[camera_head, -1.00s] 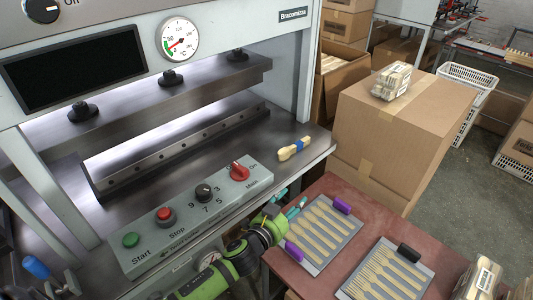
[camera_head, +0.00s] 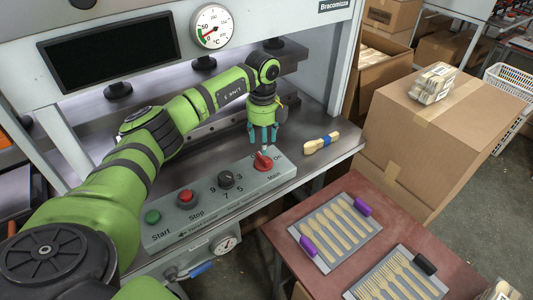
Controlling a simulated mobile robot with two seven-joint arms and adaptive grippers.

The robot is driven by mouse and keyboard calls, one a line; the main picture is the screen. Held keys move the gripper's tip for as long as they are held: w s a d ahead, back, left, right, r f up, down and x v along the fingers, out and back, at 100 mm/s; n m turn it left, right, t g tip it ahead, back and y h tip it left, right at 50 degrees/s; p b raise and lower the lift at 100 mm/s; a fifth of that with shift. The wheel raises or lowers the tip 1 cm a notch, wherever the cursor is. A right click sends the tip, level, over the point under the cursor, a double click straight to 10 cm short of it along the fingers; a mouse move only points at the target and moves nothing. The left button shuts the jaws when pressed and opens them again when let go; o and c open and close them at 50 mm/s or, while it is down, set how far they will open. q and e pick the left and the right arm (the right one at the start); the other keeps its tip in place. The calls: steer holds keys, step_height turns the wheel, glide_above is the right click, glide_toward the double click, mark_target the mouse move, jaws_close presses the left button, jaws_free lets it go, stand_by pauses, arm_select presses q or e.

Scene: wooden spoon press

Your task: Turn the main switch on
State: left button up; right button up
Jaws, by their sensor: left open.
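The main switch (camera_head: 263,162) is a red rotary knob at the right end of the grey control panel (camera_head: 215,216). Its handle tilts toward the upper left, with the "On" label to its right and "Main" below. My left arm reaches across from the left, and its gripper (camera_head: 263,140) points down over the switch. The teal fingers are spread open, with their tips just above or beside the knob; I cannot tell whether they touch it. My right gripper is not in view.
The panel also carries a green start button (camera_head: 152,217), a red stop button (camera_head: 186,196) and a black dial (camera_head: 226,179). Wooden utensils (camera_head: 321,143) lie right of the switch. A red-brown table (camera_head: 285,239) with cutlery trays stands at the lower right.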

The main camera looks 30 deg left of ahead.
mark_target(263, 159)
arm_select(q)
step_height(263, 159, down, 6)
steer(key=shift+r+p, duration=0.2)
steer(key=shift+p, duration=0.85)
steer(key=shift+f, duration=0.65)
jaws_close()
